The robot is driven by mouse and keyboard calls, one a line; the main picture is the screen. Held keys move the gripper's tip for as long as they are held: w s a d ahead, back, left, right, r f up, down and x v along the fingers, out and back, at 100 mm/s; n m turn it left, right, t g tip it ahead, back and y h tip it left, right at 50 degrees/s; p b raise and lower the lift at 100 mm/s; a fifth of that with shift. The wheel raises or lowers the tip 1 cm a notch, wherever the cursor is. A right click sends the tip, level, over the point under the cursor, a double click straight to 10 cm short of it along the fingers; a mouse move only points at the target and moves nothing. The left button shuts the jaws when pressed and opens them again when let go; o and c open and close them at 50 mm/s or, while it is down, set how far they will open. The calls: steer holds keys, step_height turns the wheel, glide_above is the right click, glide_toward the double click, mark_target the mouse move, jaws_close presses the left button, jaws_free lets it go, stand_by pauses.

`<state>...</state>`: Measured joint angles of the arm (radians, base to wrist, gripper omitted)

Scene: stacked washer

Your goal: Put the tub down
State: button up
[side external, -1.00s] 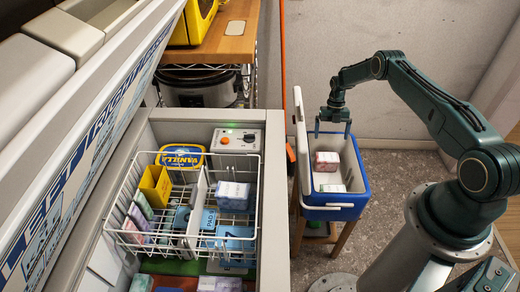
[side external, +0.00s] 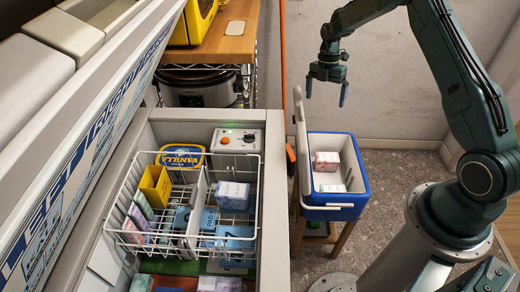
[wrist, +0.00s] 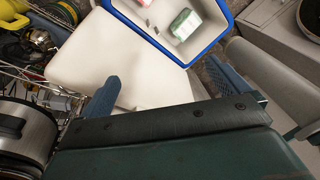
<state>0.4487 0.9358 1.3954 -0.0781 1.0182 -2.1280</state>
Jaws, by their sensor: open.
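The tub (side external: 181,157), blue and yellow with a VANILLA label, is in the chest freezer at the far end of the white wire basket (side external: 202,180). Basket wires cross its lower part, and I cannot tell what it rests on. My gripper (side external: 325,92) is open and empty, well to the right of the tub and above the open blue cooler (side external: 335,213). In the wrist view, the two fingers of my gripper (wrist: 170,90) are spread apart over the white cooler lid (wrist: 115,50). The tub does not show in that view.
The cooler holds a pink-and-white box (side external: 326,161) and a green-and-white box (side external: 332,188). Its raised lid (side external: 302,140) stands beside the freezer edge. A yellow carton (side external: 155,185) and several small boxes fill the basket. A slow cooker (side external: 199,88) sits on a rack behind.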

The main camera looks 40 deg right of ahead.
steer(key=s+a+r+m+t, duration=0.1)
steer(key=s+a+r+m, duration=0.35)
steer(key=r, duration=0.35)
steer(key=s+a+r+m+t+h, duration=0.1)
steer(key=s+a+r+m, duration=0.2)
steer(key=s+a+r, duration=0.4)
steer(key=s+a+r+m+t, duration=0.1)
steer(key=s+a+r+m, duration=0.3)
steer(key=r, duration=0.4)
steer(key=s+a+r+m+t, duration=0.2)
steer(key=s+a+m, duration=0.1)
steer(key=s, duration=0.4)
steer(key=s+a+r+m+t, duration=0.2)
steer(key=s+r+m, duration=0.1)
steer(key=s+m, duration=0.2)
steer(key=shift+s+a+t, duration=0.3)
steer(key=shift+s+a, duration=0.1)
steer(key=shift+s, duration=0.5)
steer(key=shift+m, duration=0.25)
